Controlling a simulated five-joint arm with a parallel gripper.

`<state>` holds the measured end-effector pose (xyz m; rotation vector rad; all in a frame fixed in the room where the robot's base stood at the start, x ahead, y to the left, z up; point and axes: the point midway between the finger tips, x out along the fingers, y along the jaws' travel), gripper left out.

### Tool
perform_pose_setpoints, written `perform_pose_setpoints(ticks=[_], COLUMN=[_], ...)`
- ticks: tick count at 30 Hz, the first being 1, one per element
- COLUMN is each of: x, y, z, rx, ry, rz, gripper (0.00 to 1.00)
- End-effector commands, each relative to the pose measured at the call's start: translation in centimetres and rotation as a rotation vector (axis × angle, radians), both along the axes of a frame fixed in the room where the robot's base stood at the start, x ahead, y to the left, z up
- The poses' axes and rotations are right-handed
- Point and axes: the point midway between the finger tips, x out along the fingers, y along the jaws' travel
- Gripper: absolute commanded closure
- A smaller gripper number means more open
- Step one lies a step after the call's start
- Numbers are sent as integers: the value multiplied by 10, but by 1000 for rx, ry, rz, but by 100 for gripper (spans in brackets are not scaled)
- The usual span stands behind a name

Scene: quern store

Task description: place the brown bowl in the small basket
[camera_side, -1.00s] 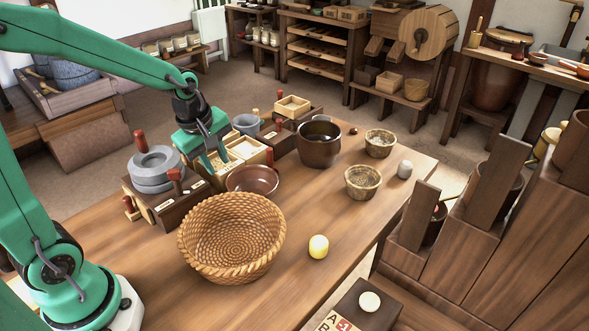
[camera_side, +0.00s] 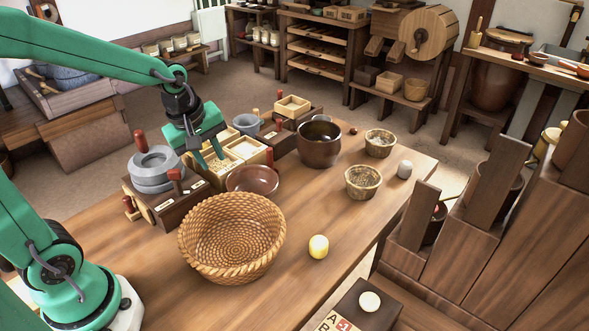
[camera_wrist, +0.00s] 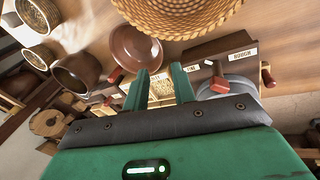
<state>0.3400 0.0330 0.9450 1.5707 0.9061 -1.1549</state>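The brown bowl (camera_side: 252,180), shallow and glossy reddish-brown, stands upright and empty on the table behind the large wicker basket; it also shows in the wrist view (camera_wrist: 134,50). Two small baskets, a nearer one (camera_side: 362,182) and a farther one (camera_side: 380,143), stand at the table's right side. Both seem to hold something pale. In the wrist view they are at the left, the nearer one (camera_wrist: 39,14) and the farther one (camera_wrist: 38,58). My gripper (camera_side: 210,157) is open and empty above the divided wooden box, left of and behind the bowl. Its green fingers (camera_wrist: 160,80) are apart in the wrist view.
The large wicker basket (camera_side: 198,260) stands empty at the front. A dark brown pot (camera_side: 318,152) stands behind the bowl. Grey stone discs (camera_side: 152,180) sit at the left. A yellow egg-shaped object (camera_side: 318,247) and a whitish one (camera_side: 404,169) lie right. The front right table is mostly clear.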

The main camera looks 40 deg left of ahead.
Motion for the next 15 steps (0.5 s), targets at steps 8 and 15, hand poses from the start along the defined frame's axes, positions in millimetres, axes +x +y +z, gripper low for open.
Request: perform_pose_setpoints(ticks=[8, 15], x=[-38, -76], y=[-14, -24], z=[38, 61], rx=[133, 282], ry=[-66, -119], rz=[-413, -798], gripper=[74, 74])
